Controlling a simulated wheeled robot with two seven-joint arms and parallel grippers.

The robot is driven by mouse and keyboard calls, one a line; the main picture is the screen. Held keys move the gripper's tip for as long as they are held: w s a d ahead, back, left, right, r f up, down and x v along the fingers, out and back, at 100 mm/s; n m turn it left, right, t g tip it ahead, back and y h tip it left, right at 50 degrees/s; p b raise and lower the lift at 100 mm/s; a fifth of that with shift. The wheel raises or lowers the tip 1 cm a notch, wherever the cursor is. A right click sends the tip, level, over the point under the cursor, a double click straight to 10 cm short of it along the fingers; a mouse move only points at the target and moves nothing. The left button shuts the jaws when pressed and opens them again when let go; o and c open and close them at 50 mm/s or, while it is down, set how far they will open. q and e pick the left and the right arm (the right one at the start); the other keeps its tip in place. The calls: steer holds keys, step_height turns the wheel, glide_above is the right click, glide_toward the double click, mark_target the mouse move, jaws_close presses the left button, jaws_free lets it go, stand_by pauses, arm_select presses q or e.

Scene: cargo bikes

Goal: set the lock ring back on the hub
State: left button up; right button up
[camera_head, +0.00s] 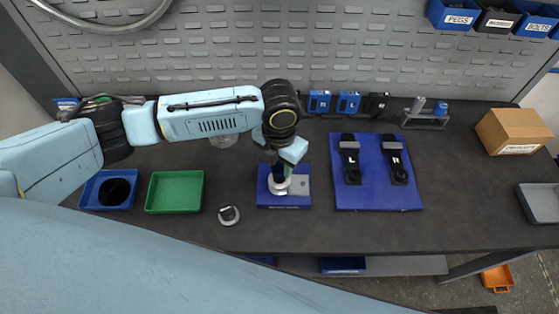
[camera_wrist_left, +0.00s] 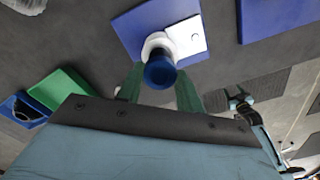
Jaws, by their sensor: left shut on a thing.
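My left gripper (camera_head: 284,168) points down over a blue base plate (camera_head: 298,203) near the bench middle. In the left wrist view its two green fingers (camera_wrist_left: 160,88) are shut on a dark blue cylindrical piece (camera_wrist_left: 160,72). A white ring-shaped collar (camera_wrist_left: 157,43) sits around or just beyond that piece, over the plate; I cannot tell if they touch. It also shows in the head view (camera_head: 277,187). A grey ring (camera_head: 228,215) with a bar across it lies loose on the bench, left of the plate; I cannot tell which is the lock ring. My right gripper is out of view.
A green tray (camera_head: 152,203) and a blue tray (camera_head: 88,204) stand at the left. A blue mat (camera_head: 376,190) with black pieces marked L and R lies to the right. A cardboard box (camera_head: 514,131) and a grey tray (camera_head: 541,203) are far right. Bare bench surrounds the plate.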

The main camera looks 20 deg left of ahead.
mark_target(279, 167)
arm_select(q)
steer(key=shift+f, duration=0.1)
steer(key=o, duration=1)
steer(key=shift+o, duration=0.2)
step_height(279, 167, up, 14)
steer(key=shift+f, duration=0.25)
